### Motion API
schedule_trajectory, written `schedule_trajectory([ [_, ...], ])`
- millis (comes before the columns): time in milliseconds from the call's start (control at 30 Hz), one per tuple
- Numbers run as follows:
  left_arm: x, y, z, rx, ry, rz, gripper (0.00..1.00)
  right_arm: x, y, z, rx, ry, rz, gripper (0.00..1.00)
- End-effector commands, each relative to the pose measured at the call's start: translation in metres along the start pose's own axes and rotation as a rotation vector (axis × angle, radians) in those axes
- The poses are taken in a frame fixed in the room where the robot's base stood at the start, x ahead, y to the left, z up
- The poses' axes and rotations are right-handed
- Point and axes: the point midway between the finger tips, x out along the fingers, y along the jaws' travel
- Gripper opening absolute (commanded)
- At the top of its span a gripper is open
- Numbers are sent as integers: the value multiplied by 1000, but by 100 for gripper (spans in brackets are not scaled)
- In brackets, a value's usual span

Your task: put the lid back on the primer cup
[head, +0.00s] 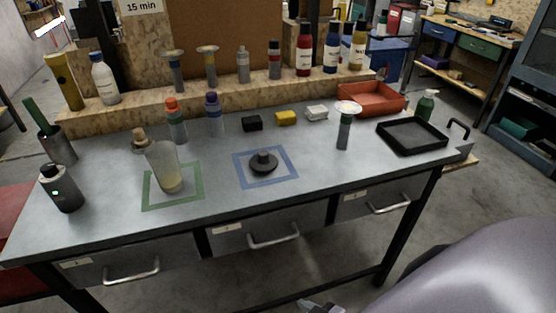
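The primer cup, a clear tapered cup (163,160) with some tan contents low inside, stands in the green taped square (151,206) at the left of the bench. A brown, cork-like piece (139,136) shows at its upper left rim; I cannot tell whether it is in the cup or behind it. The lid, a dark round disc with a knob (263,162), lies knob up in the blue taped square (290,181), apart from the cup. A small grey tip (318,306), probably of my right gripper, shows at the bottom edge, well below the bench top. My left gripper is not in view.
Orange-topped (175,121) and purple-topped (214,115) bottles stand behind. A white-topped stand (345,125) and black tray (411,136) are at right. The bench front around the lid is clear.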

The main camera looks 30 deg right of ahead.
Motion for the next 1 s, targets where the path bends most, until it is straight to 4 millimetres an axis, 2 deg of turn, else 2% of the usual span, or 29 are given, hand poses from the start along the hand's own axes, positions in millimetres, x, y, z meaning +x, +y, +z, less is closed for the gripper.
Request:
schedule_trajectory([
  [467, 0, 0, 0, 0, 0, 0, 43, 0, 0, 0, 0, 0, 0, 43],
  [500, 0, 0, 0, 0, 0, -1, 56, 0, 0, 0, -2, 2, -1, 56],
  [533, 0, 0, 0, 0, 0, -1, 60, 0, 0, -2, -6, 6, -2, 65],
  [633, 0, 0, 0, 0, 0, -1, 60, 6, 1, -20, -51, 66, 2, 98],
  [667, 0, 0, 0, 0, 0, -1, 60, 9, 2, -31, -79, 101, 3, 100],
  [767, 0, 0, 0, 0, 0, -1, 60, 20, 2, -83, -219, 279, 9, 100],
  [833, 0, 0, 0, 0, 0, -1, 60, 24, -5, -133, -361, 453, 6, 100],
  [900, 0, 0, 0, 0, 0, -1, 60, 22, -18, -184, -527, 646, -8, 100],
  [1000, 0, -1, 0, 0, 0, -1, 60, 8, -46, -242, -782, 912, -48, 100],
])
